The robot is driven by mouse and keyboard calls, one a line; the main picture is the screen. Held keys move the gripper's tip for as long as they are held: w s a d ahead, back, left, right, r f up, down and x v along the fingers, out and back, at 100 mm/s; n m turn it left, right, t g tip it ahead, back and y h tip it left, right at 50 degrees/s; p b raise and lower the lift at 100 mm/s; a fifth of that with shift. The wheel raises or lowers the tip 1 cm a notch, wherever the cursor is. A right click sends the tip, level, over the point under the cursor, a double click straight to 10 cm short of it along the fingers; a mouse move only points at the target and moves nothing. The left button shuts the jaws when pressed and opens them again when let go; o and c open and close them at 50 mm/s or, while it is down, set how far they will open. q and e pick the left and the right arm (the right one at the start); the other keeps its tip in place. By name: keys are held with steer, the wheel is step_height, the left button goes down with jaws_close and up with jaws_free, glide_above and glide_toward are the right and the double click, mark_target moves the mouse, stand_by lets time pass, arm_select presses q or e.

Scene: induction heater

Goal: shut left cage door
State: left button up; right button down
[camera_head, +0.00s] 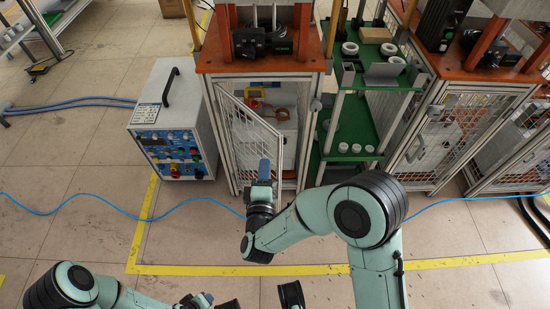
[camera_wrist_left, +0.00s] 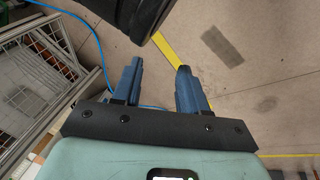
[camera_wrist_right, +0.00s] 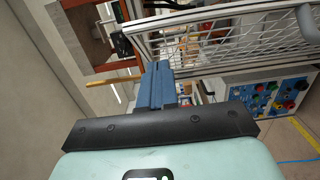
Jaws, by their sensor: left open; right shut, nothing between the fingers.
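The left cage door (camera_head: 247,135) is a wire mesh panel in a light metal frame. It stands partly open, swung out from the left side of the cage (camera_head: 225,72) under the orange top. My right gripper (camera_head: 264,168) is shut and empty, close to the door's free edge; I cannot tell whether it touches. The right wrist view shows its shut blue fingers (camera_wrist_right: 157,85) just below the mesh door (camera_wrist_right: 215,42). My left gripper (camera_head: 203,300) is low in the head view, away from the door. The left wrist view shows its blue fingers (camera_wrist_left: 160,68) apart and empty.
A grey control box (camera_head: 172,120) with a blue panel stands left of the cage. A green shelf rack (camera_head: 350,130) stands right of it, then another cage door (camera_head: 440,135). A blue cable (camera_head: 110,203) crosses the floor, near yellow tape (camera_head: 185,269).

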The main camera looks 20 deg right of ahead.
mark_target(277, 146)
steer(key=w+d, duration=0.1)
steer(key=d, duration=0.1)
steer(key=w+d+b, duration=0.1)
steer(key=w+d, duration=0.1)
arm_select(q)
steer(key=s+f, duration=0.1)
steer(key=s+f+g, duration=0.1)
steer(key=shift+s+a+f, duration=0.15)
steer(key=shift+s+f, duration=0.05)
steer(key=shift+s, duration=0.2)
